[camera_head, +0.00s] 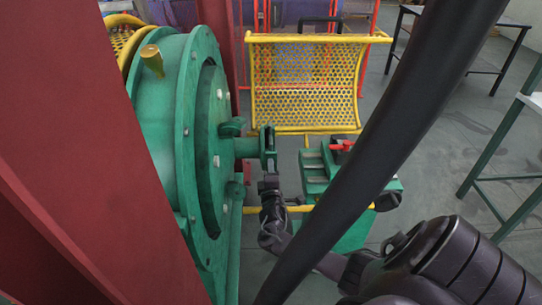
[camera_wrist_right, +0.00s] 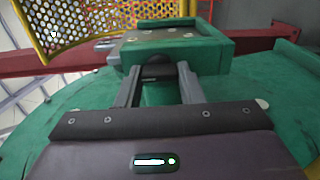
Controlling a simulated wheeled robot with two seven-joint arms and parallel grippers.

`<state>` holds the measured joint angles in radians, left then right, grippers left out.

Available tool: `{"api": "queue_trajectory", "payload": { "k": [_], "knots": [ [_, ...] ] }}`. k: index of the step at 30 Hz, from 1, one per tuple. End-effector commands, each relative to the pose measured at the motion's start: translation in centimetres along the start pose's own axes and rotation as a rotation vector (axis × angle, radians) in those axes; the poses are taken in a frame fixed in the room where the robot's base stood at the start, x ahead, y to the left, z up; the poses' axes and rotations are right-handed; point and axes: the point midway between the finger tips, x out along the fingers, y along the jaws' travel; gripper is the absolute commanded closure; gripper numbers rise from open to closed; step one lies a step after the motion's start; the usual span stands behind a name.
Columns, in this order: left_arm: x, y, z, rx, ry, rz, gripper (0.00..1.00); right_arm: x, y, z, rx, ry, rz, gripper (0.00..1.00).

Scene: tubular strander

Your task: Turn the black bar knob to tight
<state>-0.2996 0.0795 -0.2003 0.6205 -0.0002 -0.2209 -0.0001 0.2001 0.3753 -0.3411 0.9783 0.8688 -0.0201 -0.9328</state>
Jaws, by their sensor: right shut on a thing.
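My right gripper (camera_head: 269,184) reaches up to a green bracket (camera_head: 268,146) on the side of the big green round housing (camera_head: 165,115). In the right wrist view its two grey fingers (camera_wrist_right: 160,80) point at the underside of the green bracket (camera_wrist_right: 180,45). The black bar knob (camera_wrist_right: 158,72) shows as a dark piece between the fingertips, below the bracket. The fingers are shut on it. Much of the knob is hidden by the fingers and bracket, so its turn angle and any tight mark cannot be read. My left gripper is not in view.
A yellow perforated guard (camera_head: 303,85) stands behind the bracket. A green box with a red handle (camera_head: 342,146) is just right of the gripper. A red beam (camera_head: 75,130) fills the left side. A thick dark diagonal bar (camera_head: 385,130) hides part of my right arm.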

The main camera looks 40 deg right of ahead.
Motion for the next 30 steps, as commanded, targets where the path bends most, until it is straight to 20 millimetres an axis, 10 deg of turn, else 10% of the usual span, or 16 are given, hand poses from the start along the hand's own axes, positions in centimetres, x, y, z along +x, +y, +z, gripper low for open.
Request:
{"api": "queue_trajectory", "payload": {
  "k": [2,3,7,17,30],
  "knots": [
    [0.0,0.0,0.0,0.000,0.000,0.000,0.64,0.0,0.0,-0.1,-0.002,0.002,0.000,0.89],
    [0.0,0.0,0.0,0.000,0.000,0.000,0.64,0.0,0.0,-0.1,-0.001,0.002,0.000,0.62],
    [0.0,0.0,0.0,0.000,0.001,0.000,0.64,0.0,0.0,-0.1,-0.001,0.002,0.000,0.45],
    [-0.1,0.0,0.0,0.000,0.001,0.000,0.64,-0.3,0.0,0.0,0.000,0.001,-0.001,0.44],
    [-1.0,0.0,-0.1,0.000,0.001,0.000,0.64,-6.8,-0.1,-0.1,0.001,0.003,-0.002,0.44]
  ]
}}
